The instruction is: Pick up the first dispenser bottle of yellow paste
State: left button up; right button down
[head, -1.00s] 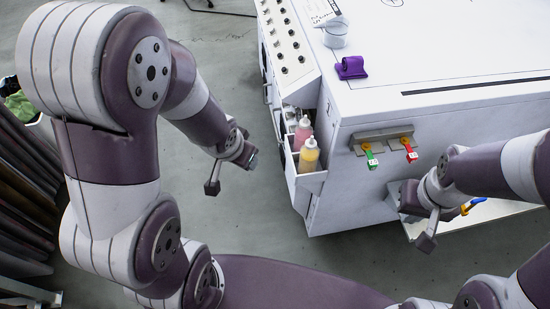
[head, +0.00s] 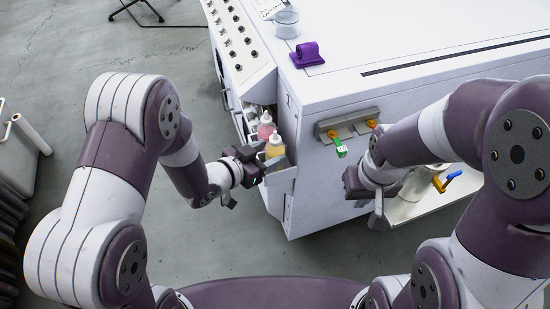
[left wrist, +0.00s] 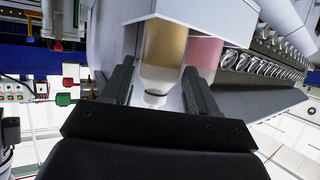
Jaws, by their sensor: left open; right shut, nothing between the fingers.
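The yellow paste bottle (head: 275,148) stands with its pale nozzle up in a side bin (head: 283,172) on the white machine. A pink bottle (head: 266,128) stands just behind it. My left gripper (head: 260,160) is open at the bin, close to the yellow bottle. In the left wrist view, the picture is upside down, and the yellow bottle (left wrist: 163,52) appears between the open fingers (left wrist: 159,70). The pink bottle (left wrist: 205,50) is beside it, partly behind a finger. Whether a finger touches the yellow bottle cannot be told. My right gripper (head: 366,203) is shut and empty before the machine's front.
The white machine (head: 340,85) fills the centre and right. A low shelf (head: 410,205) lies beside my right gripper.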

aim_at(272, 141)
pick_arm(q)
jog(key=shift+x, duration=0.95)
jog(key=c, duration=0.4)
jog(key=shift+c, duration=0.2)
jog(key=shift+r, duration=0.1)
jog(key=shift+r, duration=0.35)
notch_tip(272, 141, up, 3)
jog(key=shift+w+r+p, duration=0.1)
jog(key=shift+p, duration=0.8)
jog(key=s+d+r+p, duration=0.2)
jog(key=s+r, duration=0.5)
jog(key=s, duration=0.4)
jog(key=shift+s+d+p, duration=0.25)
jog(key=shift+d+p, duration=0.05)
jog(key=shift+d, duration=0.15)
